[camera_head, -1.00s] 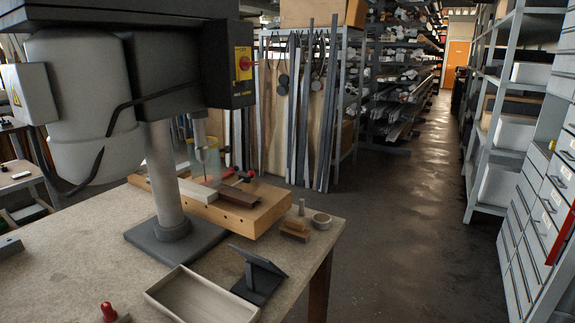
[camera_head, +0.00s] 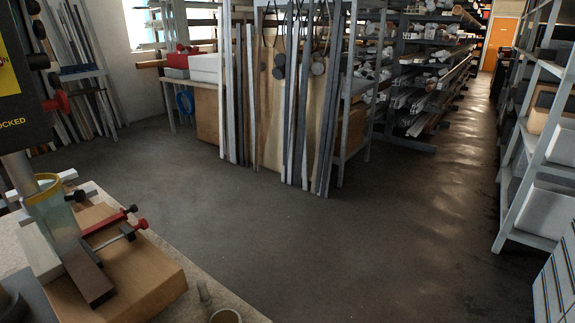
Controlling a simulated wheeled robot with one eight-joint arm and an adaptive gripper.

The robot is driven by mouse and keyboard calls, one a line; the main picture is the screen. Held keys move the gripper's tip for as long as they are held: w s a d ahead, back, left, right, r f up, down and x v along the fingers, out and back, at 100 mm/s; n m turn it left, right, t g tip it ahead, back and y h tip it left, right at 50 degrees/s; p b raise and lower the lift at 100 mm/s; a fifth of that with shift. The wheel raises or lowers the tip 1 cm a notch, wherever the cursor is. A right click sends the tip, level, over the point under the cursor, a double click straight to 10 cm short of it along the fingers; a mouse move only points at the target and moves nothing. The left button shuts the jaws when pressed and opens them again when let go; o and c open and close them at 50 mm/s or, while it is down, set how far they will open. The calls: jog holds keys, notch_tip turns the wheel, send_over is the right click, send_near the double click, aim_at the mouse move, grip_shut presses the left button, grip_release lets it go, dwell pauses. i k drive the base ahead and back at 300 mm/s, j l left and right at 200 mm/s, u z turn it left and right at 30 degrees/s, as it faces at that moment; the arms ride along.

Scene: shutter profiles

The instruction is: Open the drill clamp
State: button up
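I cannot tell whether the clamp is open or closed. The drill press (camera_head: 22,80) is cut off by the left edge; its red knob (camera_head: 57,103) and part of a label reading "OCKED" show. A clear guard (camera_head: 52,208) stands around its lower end, next to the clamp. My gripper is not in view.
The workbench top (camera_head: 185,305) fills only the lower left corner, with a ring-shaped thing (camera_head: 226,316) near its edge. The concrete floor (camera_head: 330,250) to the right is clear. A profile rack (camera_head: 290,100) stands behind, and shelving (camera_head: 535,150) lines the right.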

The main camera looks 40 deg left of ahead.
aim_at(143, 224)
jog(key=i+u, duration=0.4)
jog(key=i+l+u, duration=0.1)
jog(key=i+u, duration=0.25)
jog(key=i+l+u, duration=0.2)
jog(key=i+u, duration=0.35)
jog(key=u, duration=0.3)
jog(key=i+u, duration=0.2)
jog(key=u, duration=0.25)
jog(key=i+l+u, duration=0.1)
jog(key=u, duration=0.35)
jog(key=i+l+u, duration=0.15)
jog(key=u, duration=0.3)
jog(key=i+l+u, duration=0.15)
jog(key=u, duration=0.3)
jog(key=i+l+u, duration=0.25)
jog(key=l+u, duration=0.3)
jog(key=l+z, duration=0.1)
jog(key=j+u, duration=0.1)
jog(key=i, duration=0.05)
